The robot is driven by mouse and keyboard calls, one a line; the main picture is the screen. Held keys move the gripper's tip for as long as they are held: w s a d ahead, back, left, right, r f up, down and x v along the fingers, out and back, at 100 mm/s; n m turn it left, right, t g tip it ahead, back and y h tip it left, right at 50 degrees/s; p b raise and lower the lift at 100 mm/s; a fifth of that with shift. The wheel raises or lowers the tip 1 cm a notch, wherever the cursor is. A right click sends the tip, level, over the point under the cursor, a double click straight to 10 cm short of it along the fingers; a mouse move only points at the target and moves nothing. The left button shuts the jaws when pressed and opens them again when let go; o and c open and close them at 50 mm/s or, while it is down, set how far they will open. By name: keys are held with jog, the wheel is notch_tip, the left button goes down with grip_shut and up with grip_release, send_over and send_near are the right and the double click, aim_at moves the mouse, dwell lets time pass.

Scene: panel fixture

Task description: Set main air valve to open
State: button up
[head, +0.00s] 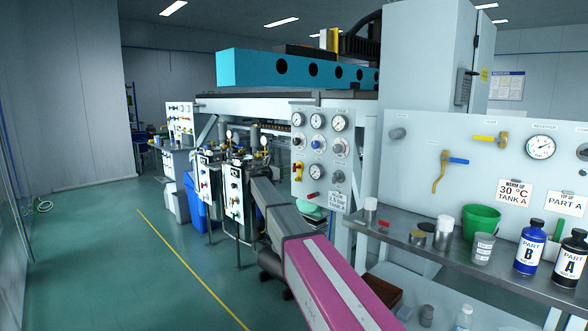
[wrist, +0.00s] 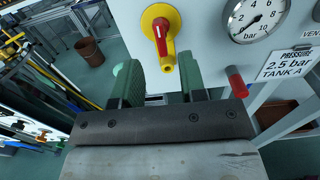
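A rotary valve with a red handle on a round yellow plate (wrist: 148,24) is on the panel in the wrist view. It also shows on the gauge panel in the head view (head: 298,171). No label naming it as the main air valve is readable. Its red handle stands roughly upright in the wrist view, with a yellow stub below. My gripper (wrist: 160,80) is open, its two green fingers apart with nothing between them. The valve appears just beyond the fingertips, above the gap, with no visible contact. In the head view I cannot make out the fingers.
A pressure gauge (wrist: 256,14), a red rod-like knob (wrist: 238,84) and a "2.5 bar TANK A" sign (wrist: 288,63) sit right of the valve. In the head view, a blue-handled valve (head: 457,160) is on the right panel above a shelf (head: 400,238) with bottles and cups.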

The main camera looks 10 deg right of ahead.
aim_at(294, 167)
jog(key=x, duration=0.7)
jog(key=shift+w+d, duration=0.1)
jog(key=shift+w, duration=0.05)
grip_shut()
